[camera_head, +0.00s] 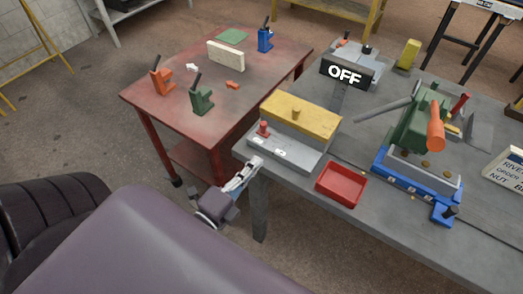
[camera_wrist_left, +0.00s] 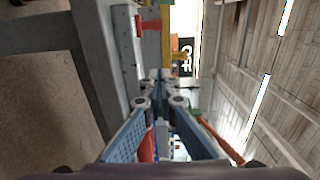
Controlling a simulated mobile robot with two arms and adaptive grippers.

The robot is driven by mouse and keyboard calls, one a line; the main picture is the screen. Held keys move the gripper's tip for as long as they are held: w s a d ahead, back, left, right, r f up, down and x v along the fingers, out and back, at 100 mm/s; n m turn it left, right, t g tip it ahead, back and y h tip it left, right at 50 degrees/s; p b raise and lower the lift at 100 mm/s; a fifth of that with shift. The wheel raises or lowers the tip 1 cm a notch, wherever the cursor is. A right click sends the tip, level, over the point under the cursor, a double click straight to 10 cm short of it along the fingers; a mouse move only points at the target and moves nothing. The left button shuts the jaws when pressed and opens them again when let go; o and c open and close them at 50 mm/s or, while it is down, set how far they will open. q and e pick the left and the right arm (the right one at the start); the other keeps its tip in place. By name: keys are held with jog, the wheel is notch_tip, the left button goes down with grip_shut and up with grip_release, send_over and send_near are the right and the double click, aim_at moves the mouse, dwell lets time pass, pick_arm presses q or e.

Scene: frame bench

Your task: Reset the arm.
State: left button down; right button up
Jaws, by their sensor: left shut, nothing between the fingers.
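My left gripper (camera_head: 254,164) is shut and empty, just off the left front corner of the grey bench (camera_head: 318,222). It points toward the grey box with a yellow top (camera_head: 302,115) and a red knob (camera_head: 264,129). In the left wrist view the closed fingers (camera_wrist_left: 160,76) meet in the middle, with the bench edge to their left and the yellow part and the dark OFF sign (camera_wrist_left: 186,57) beyond them. Whether the fingertips touch the bench cannot be told. My right gripper is not in view.
A red tray (camera_head: 341,186) lies on the bench near its front edge. A green press with an orange handle (camera_head: 435,130) stands on a blue base to the right. A red table (camera_head: 135,97) holds clamps, left of the bench. The OFF sign (camera_head: 344,73) stands behind the box.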

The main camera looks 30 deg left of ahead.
pick_arm(q)
jog(key=shift+s+a, duration=0.15)
jog(key=shift+s, duration=0.2)
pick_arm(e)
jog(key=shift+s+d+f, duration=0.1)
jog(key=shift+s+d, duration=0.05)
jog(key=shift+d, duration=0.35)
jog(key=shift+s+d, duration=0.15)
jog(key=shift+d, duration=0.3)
